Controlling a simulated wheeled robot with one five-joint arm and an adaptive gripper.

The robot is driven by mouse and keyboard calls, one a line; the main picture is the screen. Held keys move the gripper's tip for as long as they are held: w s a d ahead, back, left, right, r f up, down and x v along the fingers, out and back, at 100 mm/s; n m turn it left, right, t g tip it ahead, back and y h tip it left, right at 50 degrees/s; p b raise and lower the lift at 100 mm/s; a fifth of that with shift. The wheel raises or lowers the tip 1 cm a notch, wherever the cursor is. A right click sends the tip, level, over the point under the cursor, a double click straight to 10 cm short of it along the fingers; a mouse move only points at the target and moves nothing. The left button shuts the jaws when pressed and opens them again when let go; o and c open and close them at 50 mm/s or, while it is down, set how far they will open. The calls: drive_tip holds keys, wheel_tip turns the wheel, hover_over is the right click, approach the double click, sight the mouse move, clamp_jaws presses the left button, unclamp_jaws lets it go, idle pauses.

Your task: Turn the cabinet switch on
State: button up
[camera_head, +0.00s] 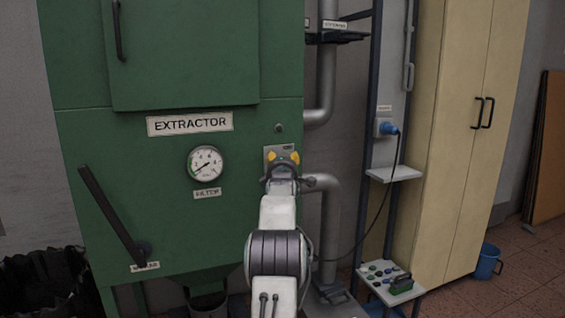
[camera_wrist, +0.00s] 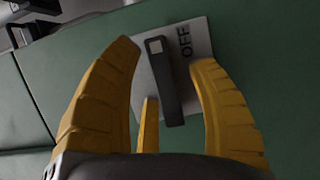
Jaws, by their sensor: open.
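The green cabinet (camera_head: 120,185), labelled EXTRACTOR, stands in front of me. Its switch plate (camera_head: 271,152) shows partly behind my gripper (camera_head: 283,158) in the head view. In the wrist view the pale plate (camera_wrist: 203,70) carries the word OFF and a dark bar-shaped switch handle (camera_wrist: 166,85) with a light square near one end. My gripper (camera_wrist: 165,75) has its yellow fingers spread, with the handle between them. I cannot tell whether any finger touches it. The lower part of the plate is hidden by the fingers.
A round gauge (camera_head: 205,163) sits left of the switch, with a dark lever (camera_head: 110,215) further left. Grey pipes (camera_head: 327,230) run right of the cabinet. A small shelf (camera_head: 394,174), a blue plug with a cable (camera_head: 389,129) and a cream cupboard (camera_head: 455,150) stand further right.

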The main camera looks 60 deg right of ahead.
drive_tip(key=shift+c, duration=0.4)
clamp_jaws()
drive_tip(key=shift+f+n+h+b, duration=0.3)
drive_tip(key=shift+n+b, duration=0.6)
drive_tip(key=shift+b, duration=0.2)
drive_tip(key=shift+w+a+r+n+t+h+b, duration=0.15)
drive_tip(key=shift+n+t+h+b, duration=0.1)
drive_tip(key=shift+n+b, duration=0.25)
drive_tip(key=shift+w+a+r+n+t+h+b, duration=0.15)
drive_tip(key=shift+n+h+b, duration=0.1)
drive_tip(key=shift+n, duration=0.45)
drive_tip(key=shift+s+d, duration=0.1)
drive_tip(key=shift+o, duration=0.4)
unclamp_jaws()
drive_tip(key=v, duration=1.2)
